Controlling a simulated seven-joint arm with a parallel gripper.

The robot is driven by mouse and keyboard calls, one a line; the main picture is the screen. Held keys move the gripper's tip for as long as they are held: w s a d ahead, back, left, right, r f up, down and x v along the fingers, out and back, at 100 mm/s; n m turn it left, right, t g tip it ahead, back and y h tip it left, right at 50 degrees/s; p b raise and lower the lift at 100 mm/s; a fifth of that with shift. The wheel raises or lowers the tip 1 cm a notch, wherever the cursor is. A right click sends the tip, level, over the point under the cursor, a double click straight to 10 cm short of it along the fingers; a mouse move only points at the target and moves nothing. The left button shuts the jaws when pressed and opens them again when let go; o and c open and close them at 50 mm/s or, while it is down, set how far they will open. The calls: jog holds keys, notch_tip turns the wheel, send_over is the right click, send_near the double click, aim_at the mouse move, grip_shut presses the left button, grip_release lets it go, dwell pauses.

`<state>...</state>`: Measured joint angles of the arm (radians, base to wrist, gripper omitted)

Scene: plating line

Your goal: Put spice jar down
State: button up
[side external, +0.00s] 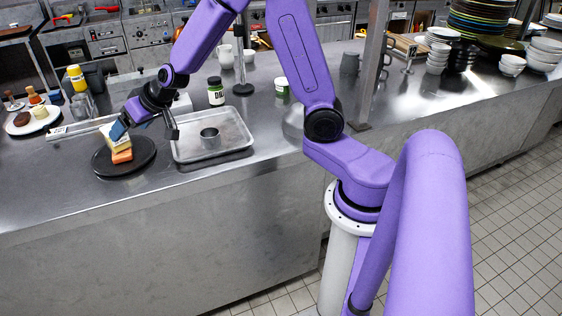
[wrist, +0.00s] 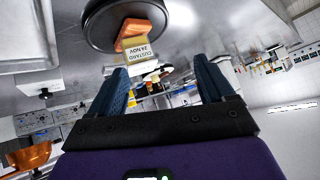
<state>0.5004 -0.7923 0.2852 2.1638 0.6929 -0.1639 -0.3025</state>
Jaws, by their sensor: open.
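No thing is plainly marked as the spice jar. A pale block-like item labelled "CUSTARD 24 NOV" (wrist: 135,50) sits on or against an orange block (wrist: 143,29) on a round black plate (wrist: 88,20). In the side view the orange block (side external: 122,156) and black plate (side external: 142,168) lie at the left of the counter. My gripper (side external: 118,130) is low over the plate, beside the pale item and partly hiding it. In the wrist view its blue fingers (wrist: 165,72) are apart with nothing gripped between them. A green-labelled jar (side external: 215,97) stands behind the tray.
A metal tray (side external: 182,152) holding a metal ring (side external: 209,136) lies right of the plate. A second small jar (side external: 282,92), a yellow bottle (side external: 76,78) and a white plate (side external: 22,127) of small items stand farther off. The counter's front left is clear.

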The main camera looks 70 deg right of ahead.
jog(key=s+a+n+g+y, duration=0.25)
jog(key=s+a+n, duration=0.2)
jog(key=s, duration=0.65)
jog(key=s+a+n+g+y, duration=0.1)
jog(key=s+a+n+g, duration=0.35)
jog(key=s, duration=0.65)
jog(key=s+d+n+g+h, duration=0.1)
jog(key=s+d, duration=0.3)
jog(key=s, duration=0.4)
jog(key=s+d+n+g+h, duration=0.1)
jog(key=s+d+n+h, duration=0.2)
jog(key=s, duration=0.5)
jog(key=shift+s+d+r+n, duration=0.2)
jog(key=shift+s+d+n, duration=0.05)
jog(key=shift+d+n, duration=0.35)
jog(key=shift+h, duration=0.25)
